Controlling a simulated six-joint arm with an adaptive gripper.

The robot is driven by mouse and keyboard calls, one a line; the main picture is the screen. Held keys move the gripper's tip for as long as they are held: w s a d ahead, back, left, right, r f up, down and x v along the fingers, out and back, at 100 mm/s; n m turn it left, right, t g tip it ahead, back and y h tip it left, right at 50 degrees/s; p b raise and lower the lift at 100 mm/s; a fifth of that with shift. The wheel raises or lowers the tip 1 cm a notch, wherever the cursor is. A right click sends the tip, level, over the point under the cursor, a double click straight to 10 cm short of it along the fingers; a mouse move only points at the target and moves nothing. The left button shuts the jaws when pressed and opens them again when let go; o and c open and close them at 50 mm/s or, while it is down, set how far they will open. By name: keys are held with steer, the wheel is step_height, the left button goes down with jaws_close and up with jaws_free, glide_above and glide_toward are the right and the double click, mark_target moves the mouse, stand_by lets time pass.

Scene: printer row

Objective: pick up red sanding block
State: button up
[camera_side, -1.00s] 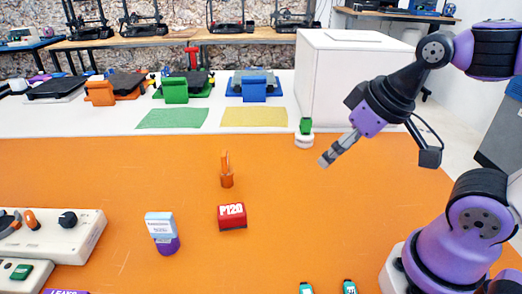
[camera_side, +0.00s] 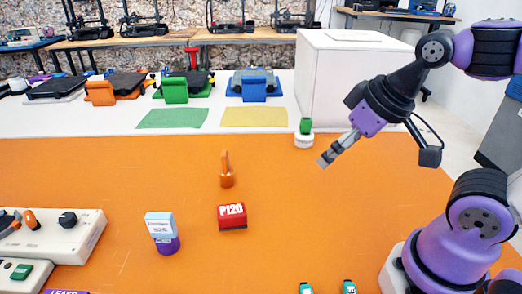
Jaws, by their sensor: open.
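The red sanding block (camera_side: 232,217) lies on the orange table, near the middle of the side view. Its top carries white lettering that looks like "P120". My gripper (camera_side: 323,163) hangs in the air, up and to the right of the block and well apart from it. Its fingers point down and to the left. It is open, and nothing shows between the fingers.
A small orange tool (camera_side: 227,170) stands behind the block. A light-blue and purple block (camera_side: 162,232) is to its left. A white control box (camera_side: 75,240) sits at far left. A green-topped white item (camera_side: 304,134) stands near the gripper. Orange table right of the block is clear.

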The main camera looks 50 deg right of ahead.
mark_target(232, 214)
stand_by(0.3)
